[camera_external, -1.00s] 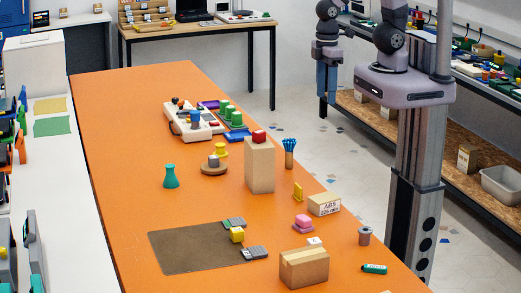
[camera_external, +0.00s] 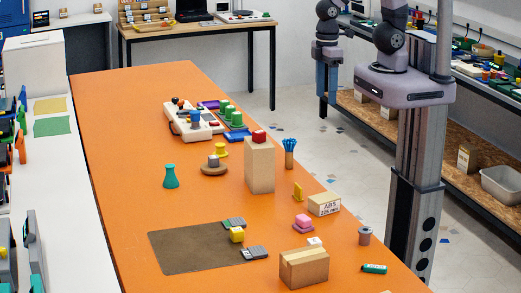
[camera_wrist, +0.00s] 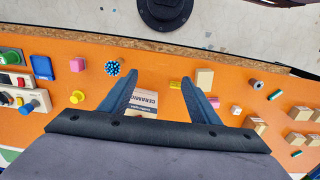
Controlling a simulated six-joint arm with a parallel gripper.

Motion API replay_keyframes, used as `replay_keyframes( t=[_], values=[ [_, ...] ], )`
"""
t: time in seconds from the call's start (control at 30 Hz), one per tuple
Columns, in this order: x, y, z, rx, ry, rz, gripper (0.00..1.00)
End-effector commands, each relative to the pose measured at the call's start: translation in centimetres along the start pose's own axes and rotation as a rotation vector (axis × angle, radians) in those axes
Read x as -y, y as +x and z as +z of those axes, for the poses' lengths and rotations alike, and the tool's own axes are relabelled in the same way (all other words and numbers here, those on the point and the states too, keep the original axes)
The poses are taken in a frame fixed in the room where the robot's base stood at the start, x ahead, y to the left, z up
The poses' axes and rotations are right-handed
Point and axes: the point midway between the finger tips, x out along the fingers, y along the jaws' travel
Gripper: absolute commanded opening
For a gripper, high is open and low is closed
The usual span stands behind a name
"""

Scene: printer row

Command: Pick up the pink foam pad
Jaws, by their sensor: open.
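In the wrist view, a small pink item (camera_wrist: 236,109) right of the fingers matches this stack. My gripper (camera_external: 326,92) hangs above and well behind the pad in the external view, pointing down. In the wrist view its two fingers (camera_wrist: 160,78) are apart with nothing held between them. They are well clear of the pad.
A tall cardboard box (camera_external: 260,168) with a red block on top stands nearby. The ABS box (camera_external: 324,204), yellow piece (camera_external: 298,192), cardboard box (camera_external: 304,268), grey spool (camera_external: 365,236) and teal marker (camera_external: 374,268) surround the stack.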

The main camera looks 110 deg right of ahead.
Motion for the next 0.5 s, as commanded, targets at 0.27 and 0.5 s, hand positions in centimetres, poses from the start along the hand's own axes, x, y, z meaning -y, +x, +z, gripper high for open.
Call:
replay_keyframes(
  t=[0.27,0.5],
  values=[
    [1.0,1.4,-0.8,-0.026,-0.012,-0.014,0.56],
    [7.0,8.0,-5.5,-0.199,-0.068,-0.093,0.56]
  ],
)
